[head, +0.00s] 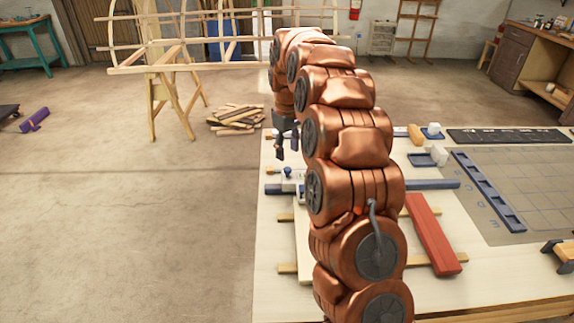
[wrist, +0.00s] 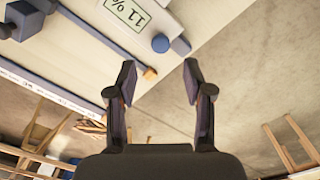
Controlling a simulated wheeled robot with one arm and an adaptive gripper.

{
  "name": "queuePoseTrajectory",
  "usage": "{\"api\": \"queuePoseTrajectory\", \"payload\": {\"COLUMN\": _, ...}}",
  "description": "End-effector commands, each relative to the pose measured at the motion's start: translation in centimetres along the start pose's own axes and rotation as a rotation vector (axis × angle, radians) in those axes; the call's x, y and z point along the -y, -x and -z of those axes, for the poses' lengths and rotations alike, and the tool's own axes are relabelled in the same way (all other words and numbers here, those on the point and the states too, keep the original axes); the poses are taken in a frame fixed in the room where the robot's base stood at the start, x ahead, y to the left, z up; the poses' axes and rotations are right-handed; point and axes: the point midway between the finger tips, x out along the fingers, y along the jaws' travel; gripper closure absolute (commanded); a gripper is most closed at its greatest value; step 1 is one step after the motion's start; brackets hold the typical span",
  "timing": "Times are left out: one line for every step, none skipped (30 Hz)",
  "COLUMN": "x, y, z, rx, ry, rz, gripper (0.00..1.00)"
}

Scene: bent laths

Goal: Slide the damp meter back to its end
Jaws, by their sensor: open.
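The damp meter, a pale block with an "11%" display (wrist: 128,12) and a round blue knob (wrist: 160,43), is at the top of the wrist view, partly cut off by the frame edge. In the head view, a pale block with a blue knob (head: 287,173), apparently the meter, sits at the bench's left edge by a dark blue rail (head: 430,184). My gripper (wrist: 159,82) is open, with nothing between its fingers. In the head view my gripper (head: 286,147) hangs above the bench's far left edge, apart from the meter. My arm hides much of the rail.
The pale bench (head: 480,285) holds a red block (head: 433,235), a blue slotted strip (head: 489,191) and a grey gridded mat (head: 540,185). A sawhorse (head: 170,90) and a pile of wood offcuts (head: 236,119) stand beyond.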

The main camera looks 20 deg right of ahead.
Motion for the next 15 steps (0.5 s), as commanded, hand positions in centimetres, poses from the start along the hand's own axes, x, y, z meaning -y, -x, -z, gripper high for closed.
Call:
{"api": "queuePoseTrajectory", "payload": {"x": 0.1, "y": -0.5, "z": -0.1, "rx": 0.004, "ry": 0.0, "rz": 0.003, "gripper": 0.49}}
{"api": "queuePoseTrajectory", "payload": {"x": 0.1, "y": -0.8, "z": -0.1, "rx": 0.005, "ry": 0.0, "rz": 0.003, "gripper": 0.49}}
{"api": "queuePoseTrajectory", "payload": {"x": 0.1, "y": -1.4, "z": -0.2, "rx": 0.004, "ry": 0.0, "rz": 0.003, "gripper": 0.49}}
{"api": "queuePoseTrajectory", "payload": {"x": 0.1, "y": -1.8, "z": -0.2, "rx": 0.005, "ry": 0.0, "rz": 0.003, "gripper": 0.49}}
{"api": "queuePoseTrajectory", "payload": {"x": 0.1, "y": -2.2, "z": -0.2, "rx": 0.006, "ry": 0.0, "rz": 0.003, "gripper": 0.49}}
{"api": "queuePoseTrajectory", "payload": {"x": 0.1, "y": -2.7, "z": -0.2, "rx": 0.006, "ry": 0.0, "rz": 0.004, "gripper": 0.49}}
{"api": "queuePoseTrajectory", "payload": {"x": 0.1, "y": -3.1, "z": -0.2, "rx": 0.004, "ry": 0.0, "rz": 0.003, "gripper": 0.49}}
{"api": "queuePoseTrajectory", "payload": {"x": 0.1, "y": -3.5, "z": -0.1, "rx": 0.003, "ry": 0.0, "rz": 0.001, "gripper": 0.49}}
{"api": "queuePoseTrajectory", "payload": {"x": 0.1, "y": -3.9, "z": -0.1, "rx": 0.002, "ry": 0.0, "rz": 0.001, "gripper": 0.49}}
{"api": "queuePoseTrajectory", "payload": {"x": 0.1, "y": -4.3, "z": -0.1, "rx": 0.004, "ry": 0.0, "rz": 0.002, "gripper": 0.49}}
{"api": "queuePoseTrajectory", "payload": {"x": 0.1, "y": -4.7, "z": -0.2, "rx": 0.005, "ry": 0.0, "rz": 0.003, "gripper": 0.49}}
{"api": "queuePoseTrajectory", "payload": {"x": 0.1, "y": -5.2, "z": -0.2, "rx": 0.006, "ry": 0.0, "rz": 0.004, "gripper": 0.49}}
{"api": "queuePoseTrajectory", "payload": {"x": 0.1, "y": -5.4, "z": -0.2, "rx": 0.005, "ry": 0.0, "rz": 0.003, "gripper": 0.49}}
{"api": "queuePoseTrajectory", "payload": {"x": 0.1, "y": -5.7, "z": -0.2, "rx": 0.004, "ry": 0.0, "rz": 0.003, "gripper": 0.49}}
{"api": "queuePoseTrajectory", "payload": {"x": 0.1, "y": -5.9, "z": -0.1, "rx": 0.002, "ry": 0.0, "rz": 0.002, "gripper": 0.49}}
